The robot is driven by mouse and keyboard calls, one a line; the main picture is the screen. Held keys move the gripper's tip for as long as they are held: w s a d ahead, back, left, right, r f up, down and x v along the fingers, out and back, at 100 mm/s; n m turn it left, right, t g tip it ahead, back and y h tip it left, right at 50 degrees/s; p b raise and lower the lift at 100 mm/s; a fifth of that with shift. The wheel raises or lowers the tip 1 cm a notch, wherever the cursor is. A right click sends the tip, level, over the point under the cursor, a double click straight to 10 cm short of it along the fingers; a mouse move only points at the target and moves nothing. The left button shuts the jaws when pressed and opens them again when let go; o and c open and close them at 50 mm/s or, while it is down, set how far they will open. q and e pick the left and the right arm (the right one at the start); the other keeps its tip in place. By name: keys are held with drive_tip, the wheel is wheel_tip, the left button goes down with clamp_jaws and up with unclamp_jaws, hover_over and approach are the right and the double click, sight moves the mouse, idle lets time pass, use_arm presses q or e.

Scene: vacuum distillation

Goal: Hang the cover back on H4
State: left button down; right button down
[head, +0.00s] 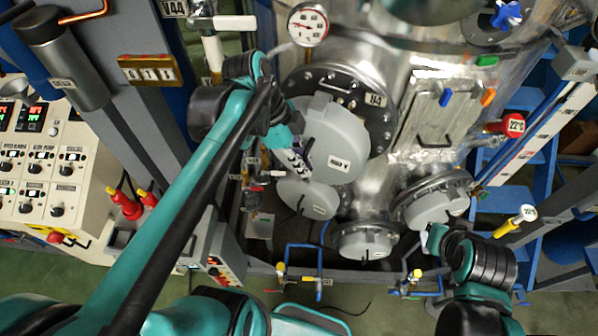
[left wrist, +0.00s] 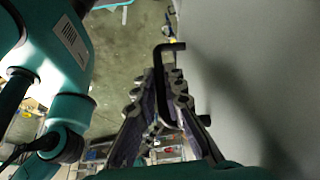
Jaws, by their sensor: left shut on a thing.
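The grey round cover (head: 338,143), marked HIGH V, is in front of the lower left part of the H4 flange (head: 384,122). The upper right rim of H4, with its bolts and label, shows past it. A gap between cover and flange cannot be judged. My left gripper (head: 297,163) is at the cover's lower left side. In the left wrist view its fingers (left wrist: 165,112) are shut on the cover's black bent handle (left wrist: 160,80), and the cover's grey face (left wrist: 255,70) fills the right side.
Other grey covers hang below, one at the left (head: 307,198), one at the bottom (head: 365,242) and one at the right (head: 432,207). A pressure gauge (head: 308,25) is above left of H4. A rectangular metal panel (head: 437,115) is at its right. A control console (head: 45,165) stands far left.

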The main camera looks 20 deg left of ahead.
use_arm(q)
drive_tip(key=shift+w+d, duration=0.1)
drive_tip(key=shift+w, duration=1.15)
drive_tip(key=shift+w+d+f+b, duration=0.1)
drive_tip(key=shift+w+f+b, duration=0.45)
drive_tip(key=shift+w, duration=0.3)
drive_tip(key=shift+w+d+f+b, duration=0.1)
drive_tip(key=shift+w+f+b, duration=0.25)
drive_tip(key=shift+w+b, duration=0.4)
drive_tip(key=shift+w+f+b, duration=0.45)
drive_tip(key=shift+w, duration=0.55)
drive_tip(key=c, duration=1.5)
unclamp_jaws()
drive_tip(key=shift+c, duration=0.2)
